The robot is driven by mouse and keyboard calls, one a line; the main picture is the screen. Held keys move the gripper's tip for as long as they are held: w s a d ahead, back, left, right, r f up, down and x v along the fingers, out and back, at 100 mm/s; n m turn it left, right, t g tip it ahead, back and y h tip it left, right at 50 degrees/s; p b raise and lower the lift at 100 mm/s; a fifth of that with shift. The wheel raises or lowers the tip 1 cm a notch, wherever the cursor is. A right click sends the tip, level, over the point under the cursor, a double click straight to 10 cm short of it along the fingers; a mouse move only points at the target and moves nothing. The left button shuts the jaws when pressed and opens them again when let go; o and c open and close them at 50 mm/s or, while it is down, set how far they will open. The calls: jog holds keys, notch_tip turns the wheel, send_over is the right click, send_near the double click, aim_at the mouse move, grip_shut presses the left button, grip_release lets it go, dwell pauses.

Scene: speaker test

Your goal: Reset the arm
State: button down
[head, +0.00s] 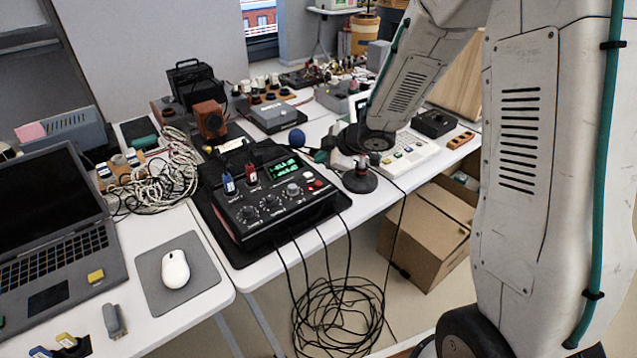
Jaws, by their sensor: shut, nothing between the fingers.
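My arm comes in from the upper right, and its pale grey forearm slopes down to a dark wrist over the far table. My gripper (322,156) is small and dark at the end of the wrist, just behind the right part of the black control box (262,212). It looks shut, and I see nothing held in it. Its fingertips are hard to make out against the clutter, and I cannot tell whether it touches anything.
A laptop (50,235), a white mouse (175,268) on a grey pad (152,290) and coiled cable (165,180) lie at left. A white keypad device (415,152) is beside the wrist. Black cables (340,318) hang off the table edge. A cardboard box (430,238) stands below.

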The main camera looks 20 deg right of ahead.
jog(key=shift+r, duration=0.55)
jog(key=s+d+f+m+g+h, duration=0.1)
jog(key=s+d+f+m+h, duration=0.15)
jog(key=d+m+h, duration=0.35)
jog(key=s+d+r+m+g+h, duration=0.25)
jog(key=s+d+r, duration=0.4)
jog(key=s, duration=0.35)
jog(key=s+a+r+m+g+y, duration=0.1)
jog(key=s+a+r+m, duration=0.1)
jog(key=s, duration=0.6)
jog(key=s+a+r+m+g+y, duration=0.1)
jog(key=s+a+r+m, duration=0.1)
jog(key=s+a+r, duration=0.2)
jog(key=s+a+r+m+g+y, duration=0.1)
jog(key=s+a+r, duration=0.3)
jog(key=s, duration=0.8)
notch_tip(320, 180, up, 2)
jog(key=shift+s+r+m+y, duration=0.25)
jog(key=shift+m+y, duration=0.2)
jog(key=shift+m, duration=0.3)
jog(key=shift+g, duration=0.25)
